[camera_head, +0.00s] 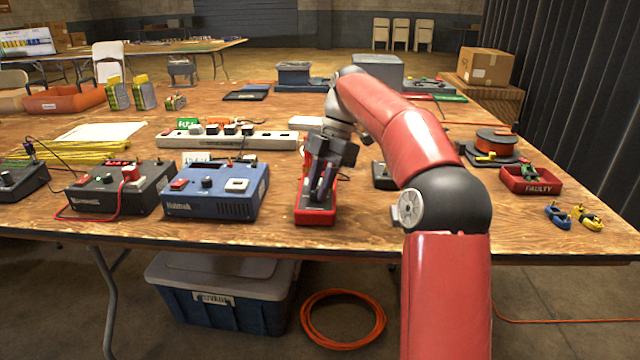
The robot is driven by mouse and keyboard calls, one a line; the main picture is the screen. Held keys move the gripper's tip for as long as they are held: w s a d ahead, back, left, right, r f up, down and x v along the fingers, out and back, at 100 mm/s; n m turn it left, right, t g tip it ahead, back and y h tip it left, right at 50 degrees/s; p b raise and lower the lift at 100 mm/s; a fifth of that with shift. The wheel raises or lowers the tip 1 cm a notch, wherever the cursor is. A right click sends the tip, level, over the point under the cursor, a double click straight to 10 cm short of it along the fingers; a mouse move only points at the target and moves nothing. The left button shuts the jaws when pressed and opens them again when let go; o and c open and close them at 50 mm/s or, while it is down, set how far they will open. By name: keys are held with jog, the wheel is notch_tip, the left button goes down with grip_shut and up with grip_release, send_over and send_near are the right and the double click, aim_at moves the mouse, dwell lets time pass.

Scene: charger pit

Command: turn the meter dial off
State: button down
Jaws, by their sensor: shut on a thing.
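The red meter (316,216) lies on the wooden table near its front edge, in the middle of the head view. My gripper (322,196) points down over the meter, with its fingertips at the meter's face. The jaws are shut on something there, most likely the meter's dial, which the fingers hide. I cannot read the dial's position. My red arm comes in from the lower right and bends down onto the meter.
A blue charger (213,192) stands left of the meter, with a black charger (118,190) beyond it. A white power strip (228,140) lies behind. A red tray (530,180) marked FAULTY and coloured clamps (588,217) lie at the right. Bare table shows at the front right.

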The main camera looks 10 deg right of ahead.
dwell(0.3)
jog(key=c, duration=1.2)
grip_release()
jog(key=shift+a+r, duration=0.1)
